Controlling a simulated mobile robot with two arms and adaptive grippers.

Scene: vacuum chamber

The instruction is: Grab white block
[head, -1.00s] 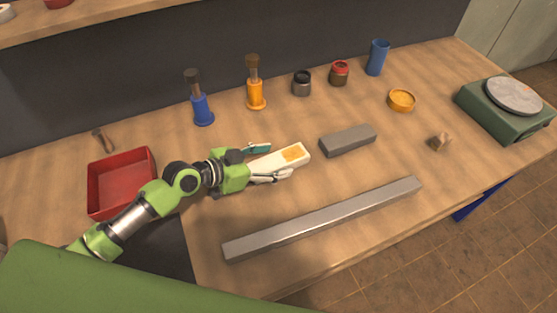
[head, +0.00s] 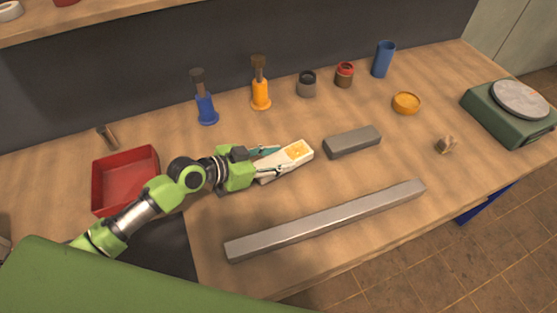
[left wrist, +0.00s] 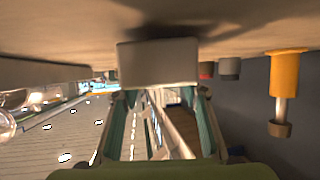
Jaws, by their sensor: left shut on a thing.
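The white block (head: 287,161) has an orange-yellow patch on its top. It lies near the middle of the wooden table in the head view. My left gripper (head: 268,161) is around its near-left end, with one finger on each side, shut on it. In the left wrist view the block (left wrist: 158,62) is a pale face straight ahead, between the two fingers of the gripper (left wrist: 158,105). Whether the block touches the table is hard to tell. My right gripper is not in view.
A grey block (head: 352,142) lies just right of the white block. A long grey bar (head: 327,220) lies in front. A red tray (head: 125,207) stands at left. Blue (head: 206,108) and orange (head: 260,95) handled tools stand behind. A green scale (head: 507,118) is at far right.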

